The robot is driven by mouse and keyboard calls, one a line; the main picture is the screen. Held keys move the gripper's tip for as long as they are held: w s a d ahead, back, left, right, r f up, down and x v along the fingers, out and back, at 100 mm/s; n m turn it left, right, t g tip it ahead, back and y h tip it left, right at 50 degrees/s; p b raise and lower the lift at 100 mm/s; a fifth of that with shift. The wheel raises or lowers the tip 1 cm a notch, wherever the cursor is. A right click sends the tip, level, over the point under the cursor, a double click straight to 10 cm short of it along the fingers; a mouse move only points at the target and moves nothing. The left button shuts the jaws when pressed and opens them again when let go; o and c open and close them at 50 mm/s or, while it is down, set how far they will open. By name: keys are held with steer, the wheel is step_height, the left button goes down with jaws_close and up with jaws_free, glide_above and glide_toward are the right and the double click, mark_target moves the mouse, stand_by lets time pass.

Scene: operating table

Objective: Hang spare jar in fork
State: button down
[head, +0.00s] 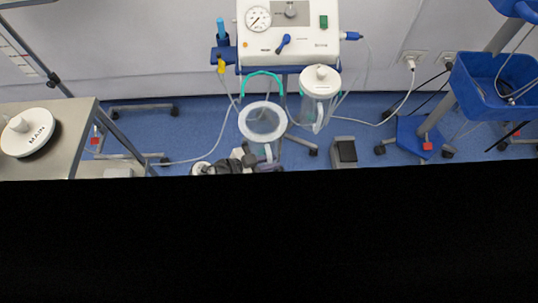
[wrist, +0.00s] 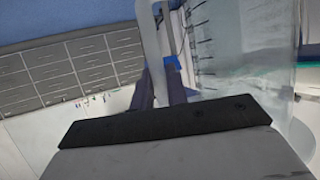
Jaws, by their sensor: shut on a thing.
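The spare jar (head: 262,118) is a clear, open-topped jar with a white rim, in front of the suction unit in the head view. In the wrist view the jar's marked wall (wrist: 235,70) fills the right side. My gripper (wrist: 167,88) is shut on the jar's handle (wrist: 152,40). In the head view my gripper (head: 245,158) is small and dark at the jar's lower left. The fork (head: 262,77) looks like an empty green arch under the unit, behind and above the jar in the picture. The jar's rim appears apart from it; depth is hard to tell.
A lidded jar (head: 319,90) hangs close on the right. The suction unit (head: 290,35) has a gauge and hoses. A blue basket stand (head: 490,85) is at right. The lower head view is black.

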steer(key=w+f+b, duration=0.2)
steer(key=w+b, duration=0.4)
steer(key=w, duration=1)
steer(key=shift+w+f, duration=0.2)
steer(key=shift+w, duration=0.2)
stand_by(0.7)
steer(key=c, duration=1.3)
jaws_free()
steer(key=b+v, duration=0.1)
steer(key=v, duration=1.2)
steer(key=shift+s+a+r+b, duration=0.1)
steer(key=shift+a+b, duration=0.3)
